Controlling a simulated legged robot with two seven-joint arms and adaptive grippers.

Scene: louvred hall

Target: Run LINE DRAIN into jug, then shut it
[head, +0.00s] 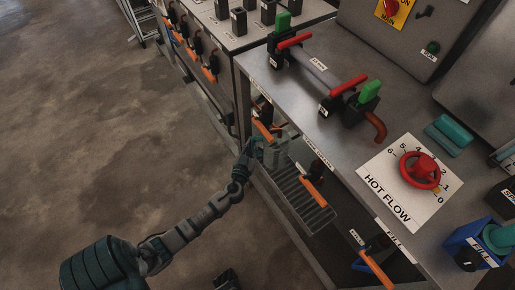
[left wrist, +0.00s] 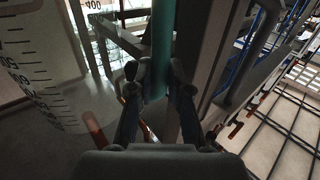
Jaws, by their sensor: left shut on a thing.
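The jug (head: 277,151) stands at the far end of the slatted drip tray, under the side of the bench. In the left wrist view its clear, marked wall (left wrist: 35,75) is close on the left. My left gripper (head: 256,148) is at the jug's near side. In the left wrist view its fingers (left wrist: 159,92) are shut on an upright teal bar, the jug's handle (left wrist: 161,45). An orange lever (head: 262,130) sits just above the jug. The label on the bench edge (head: 318,153) is too small to read surely. No stream is visible, and the jug's inside is hidden. My right gripper is not seen.
Another orange lever (head: 312,191) hangs over the slatted tray (head: 298,200), and one labelled FILL (head: 375,268) is nearer. On the bench are a red HOT FLOW wheel (head: 420,170) and red-handled valves (head: 348,87). The floor at left is clear.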

